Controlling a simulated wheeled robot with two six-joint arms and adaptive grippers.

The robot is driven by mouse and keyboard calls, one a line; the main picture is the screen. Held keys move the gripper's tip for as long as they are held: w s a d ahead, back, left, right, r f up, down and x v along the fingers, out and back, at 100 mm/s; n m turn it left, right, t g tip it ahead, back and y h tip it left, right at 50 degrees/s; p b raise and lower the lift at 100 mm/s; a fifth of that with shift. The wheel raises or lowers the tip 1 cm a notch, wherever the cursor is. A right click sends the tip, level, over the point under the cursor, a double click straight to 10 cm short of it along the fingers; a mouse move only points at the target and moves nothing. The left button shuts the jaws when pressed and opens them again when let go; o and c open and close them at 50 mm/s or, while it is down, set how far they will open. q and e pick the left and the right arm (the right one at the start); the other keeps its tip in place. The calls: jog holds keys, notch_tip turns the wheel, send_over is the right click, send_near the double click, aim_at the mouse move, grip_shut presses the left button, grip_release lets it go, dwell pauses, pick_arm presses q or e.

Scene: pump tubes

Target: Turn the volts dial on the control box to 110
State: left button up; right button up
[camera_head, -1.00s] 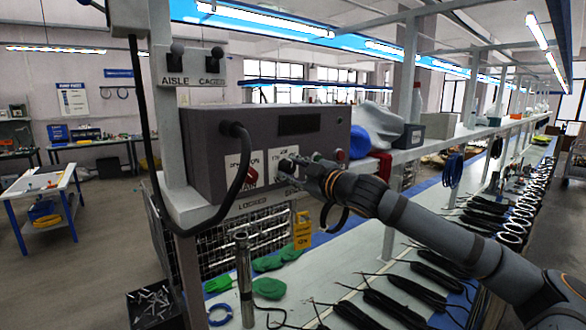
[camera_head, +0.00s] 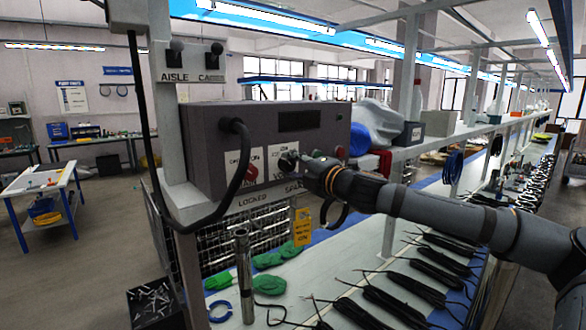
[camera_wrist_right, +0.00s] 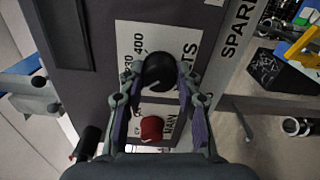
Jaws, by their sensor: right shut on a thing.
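The grey control box (camera_head: 222,125) stands on a shelf post in the head view. Its black volts dial (camera_head: 287,162) sits on a white label on the front face. My right gripper (camera_head: 297,161) comes in from the right and is shut on this dial. In the right wrist view the round black dial (camera_wrist_right: 160,70) sits between the two fingertips. The printed numbers 230 and 400 show beside it; 110 is not readable, and a small pale mark shows on the dial's lower left. My left gripper is not in view.
A red main switch (camera_wrist_right: 152,128) sits close to the dial and shows between the fingers. A black cable (camera_head: 238,150) loops off the box front.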

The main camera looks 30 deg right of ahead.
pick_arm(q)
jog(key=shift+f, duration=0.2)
pick_arm(e)
jog(key=shift+f+n, duration=0.1)
jog(key=shift+n, duration=0.6)
jog(key=o, duration=1.2)
jog(key=shift+c, duration=0.2)
